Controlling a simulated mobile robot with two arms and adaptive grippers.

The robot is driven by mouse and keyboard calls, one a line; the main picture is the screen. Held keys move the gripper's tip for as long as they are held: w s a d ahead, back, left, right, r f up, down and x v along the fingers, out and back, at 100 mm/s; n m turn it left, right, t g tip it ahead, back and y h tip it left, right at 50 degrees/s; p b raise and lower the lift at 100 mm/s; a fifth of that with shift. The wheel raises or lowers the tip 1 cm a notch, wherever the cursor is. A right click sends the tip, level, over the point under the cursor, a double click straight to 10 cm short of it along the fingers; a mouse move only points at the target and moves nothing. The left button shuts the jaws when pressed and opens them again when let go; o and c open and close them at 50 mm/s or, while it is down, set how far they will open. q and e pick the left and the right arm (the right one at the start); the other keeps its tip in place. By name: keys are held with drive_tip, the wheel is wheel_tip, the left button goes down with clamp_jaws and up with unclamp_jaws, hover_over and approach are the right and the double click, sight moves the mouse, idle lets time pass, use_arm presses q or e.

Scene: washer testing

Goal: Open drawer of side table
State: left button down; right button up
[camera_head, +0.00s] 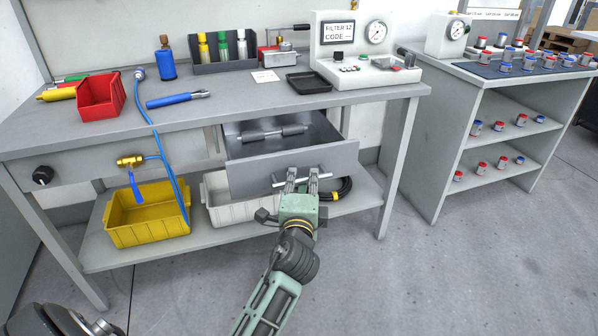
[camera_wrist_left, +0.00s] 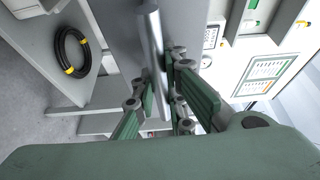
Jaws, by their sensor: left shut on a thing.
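The grey drawer (camera_head: 260,180) of the side table (camera_head: 225,105) is pulled out, and its inside shows in the head view. A grey cylindrical tool (camera_head: 272,133) lies in it. The drawer has a bar handle (camera_head: 322,175) on its front. My left gripper (camera_head: 302,180) is at the drawer front with its fingers shut around the handle. In the left wrist view, the metal handle bar (camera_wrist_left: 151,45) runs between the fingers of the left gripper (camera_wrist_left: 158,92). My right gripper is not in view.
A yellow bin (camera_head: 147,222) and a white bin (camera_head: 238,216) stand on the lower shelf, with a coiled black cable (camera_wrist_left: 72,52) near the drawer. A blue hose (camera_head: 155,130) hangs over the table's front. The floor in front is clear.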

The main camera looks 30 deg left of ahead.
use_arm(q)
drive_tip(key=shift+s+d+f, duration=0.1)
drive_tip(key=shift+s, duration=0.05)
drive_tip(key=c, duration=1.8)
unclamp_jaws()
drive_tip(key=v, duration=1.2)
